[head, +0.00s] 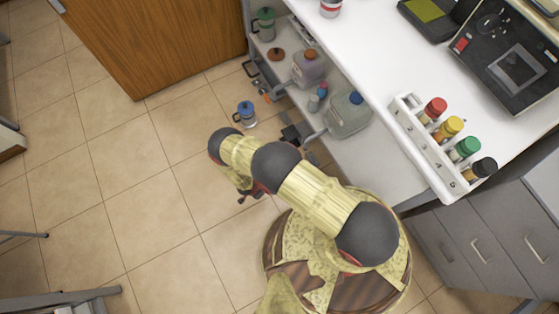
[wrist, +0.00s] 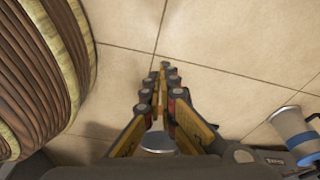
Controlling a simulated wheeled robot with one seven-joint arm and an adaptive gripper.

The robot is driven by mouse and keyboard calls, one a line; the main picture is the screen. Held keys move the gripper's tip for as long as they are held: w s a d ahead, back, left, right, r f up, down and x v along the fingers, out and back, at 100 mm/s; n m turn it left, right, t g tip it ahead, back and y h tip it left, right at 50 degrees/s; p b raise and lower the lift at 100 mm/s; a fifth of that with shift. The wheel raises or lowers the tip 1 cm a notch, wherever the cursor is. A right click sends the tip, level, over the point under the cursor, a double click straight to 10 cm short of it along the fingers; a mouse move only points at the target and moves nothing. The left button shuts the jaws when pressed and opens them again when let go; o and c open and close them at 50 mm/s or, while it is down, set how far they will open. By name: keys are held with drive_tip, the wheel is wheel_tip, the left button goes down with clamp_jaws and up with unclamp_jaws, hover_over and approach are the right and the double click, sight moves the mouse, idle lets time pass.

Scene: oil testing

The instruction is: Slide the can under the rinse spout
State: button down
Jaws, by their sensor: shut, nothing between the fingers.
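A small grey can with a blue top and a dark handle (head: 246,114) stands below the lower shelf's left edge in the head view. What looks like the same can (wrist: 293,130) is at the right edge of the wrist view, partly cut off. My gripper (head: 250,196) hangs over the tiled floor, nearer the camera than the can and apart from it. In the wrist view its fingers (wrist: 160,85) are together and empty.
A lower shelf (head: 385,170) holds the jugs, a small bottle (head: 318,97) and a green-grey can (head: 264,24). The white counter (head: 385,60) above carries a rack of capped vials (head: 425,150). A wooden door panel (head: 165,40) stands at upper left.

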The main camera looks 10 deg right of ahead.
drive_tip(key=shift+m+t+h, duration=0.3)
drive_tip(key=b+x, duration=0.1)
drive_tip(key=x, duration=0.2)
drive_tip(key=b+x, duration=0.2)
drive_tip(key=x, duration=0.1)
drive_tip(key=d+b+x, duration=0.1)
drive_tip(key=x, duration=0.2)
drive_tip(key=shift+w+d+f, duration=0.15)
drive_tip(key=shift+w, duration=0.25)
drive_tip(key=shift+w+d+f+b, duration=0.1)
drive_tip(key=shift+w+d+b, duration=0.1)
drive_tip(key=shift+w+d, duration=0.3)
drive_tip(key=shift+w+d+f+b, duration=0.15)
drive_tip(key=shift+w+d, duration=0.15)
drive_tip(key=shift+d, duration=0.45)
drive_tip(key=shift+w+d+r, duration=0.15)
drive_tip(key=shift+w+d, duration=0.15)
drive_tip(key=shift+d, duration=0.25)
